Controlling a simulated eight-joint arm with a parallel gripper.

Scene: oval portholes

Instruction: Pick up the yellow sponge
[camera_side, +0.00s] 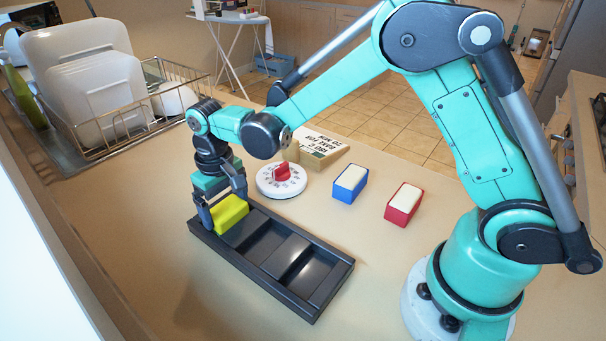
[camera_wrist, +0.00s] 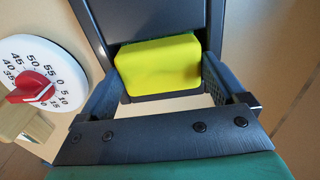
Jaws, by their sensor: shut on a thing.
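The yellow sponge (camera_side: 230,214) is at the left end compartment of the dark tray (camera_side: 322,284). My gripper (camera_side: 223,206) points down over that end, with one finger on each side of the sponge, and is shut on it. In the wrist view, the sponge (camera_wrist: 160,66) sits between the two fingers of my gripper (camera_wrist: 165,75), and the tray (camera_wrist: 92,22) shows around it. The sponge's top stands above the tray rim. Its underside is hidden, so I cannot tell whether it touches the tray floor. The other visible compartments are empty.
A white dial timer (camera_side: 281,180) with a red knob stands behind the tray. A blue-cased block (camera_side: 350,184) and a red-cased block (camera_side: 403,205) stand to its right. A wire dish rack (camera_side: 150,115) with white dishes is at the back left. The counter left of the tray is clear.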

